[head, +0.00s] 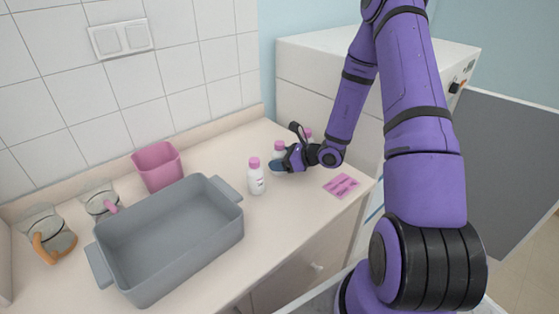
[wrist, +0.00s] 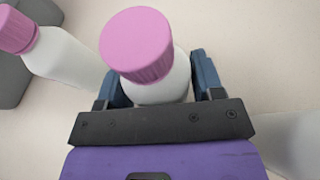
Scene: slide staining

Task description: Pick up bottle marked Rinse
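Three white bottles with pink caps stand on the counter. One bottle (wrist: 137,45) is between the two blue fingers of my gripper (wrist: 158,82) in the wrist view. In the head view this bottle (head: 279,147) is partly hidden by my gripper (head: 283,165). The fingers are close to its sides, but I cannot tell whether they press on it. A second bottle (head: 256,178) stands to the left, also at the wrist view's upper left (wrist: 62,55). A third bottle (head: 307,134) is mostly hidden behind my gripper. I cannot read which label says Rinse.
A grey tray (head: 222,205) lies left of the bottles. A pink card (head: 341,186) lies near the counter's front edge. A white cabinet (head: 300,75) stands at the back.

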